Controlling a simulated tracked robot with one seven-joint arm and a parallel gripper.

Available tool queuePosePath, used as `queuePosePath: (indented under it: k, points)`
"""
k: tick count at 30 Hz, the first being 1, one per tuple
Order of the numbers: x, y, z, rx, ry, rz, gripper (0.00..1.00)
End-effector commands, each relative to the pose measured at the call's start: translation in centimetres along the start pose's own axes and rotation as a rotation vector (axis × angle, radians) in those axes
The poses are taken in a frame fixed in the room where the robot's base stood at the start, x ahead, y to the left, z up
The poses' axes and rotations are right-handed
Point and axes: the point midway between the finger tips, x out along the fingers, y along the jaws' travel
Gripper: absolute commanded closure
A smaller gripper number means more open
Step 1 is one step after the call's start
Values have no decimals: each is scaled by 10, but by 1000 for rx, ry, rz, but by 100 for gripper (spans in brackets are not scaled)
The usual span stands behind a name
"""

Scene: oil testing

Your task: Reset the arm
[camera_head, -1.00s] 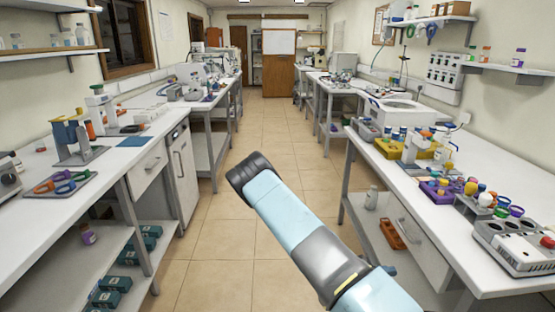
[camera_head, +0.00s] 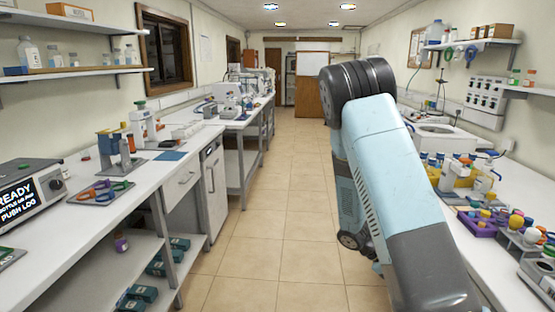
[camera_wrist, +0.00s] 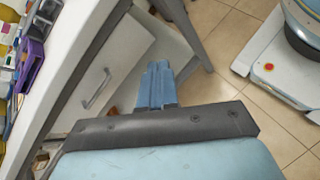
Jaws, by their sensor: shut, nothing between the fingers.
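My arm is raised in the right half of the head view, with a thick pale blue link and a black ribbed joint at its top. My gripper shows in the wrist view (camera_wrist: 157,85). Its blue fingers are together with nothing between them. They point down past a white drawer front (camera_wrist: 105,80) and a grey bench leg toward the tiled floor. I cannot make out the fingertips in the head view, where the arm hides much of the right bench.
The left bench (camera_head: 120,195) carries a display device (camera_head: 30,195) and tools. Wall shelves hang on both sides. The tiled aisle (camera_head: 285,190) between the benches is clear.

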Motion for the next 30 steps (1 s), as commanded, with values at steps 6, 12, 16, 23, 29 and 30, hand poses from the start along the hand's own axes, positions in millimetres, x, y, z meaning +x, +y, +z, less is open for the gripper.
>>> queuePosePath:
  k: [6, 12, 16, 23, 29, 30]
  points:
    - [-32, 1, 29, 110, 119, -94, 100]
    - [-60, 0, 57, 205, 227, -174, 100]
    - [-77, -1, 77, 265, 297, -223, 100]
    - [-107, -5, 113, 364, 424, -304, 100]
    - [-131, -11, 146, 447, 536, -367, 100]
    - [-136, -13, 153, 462, 559, -379, 100]
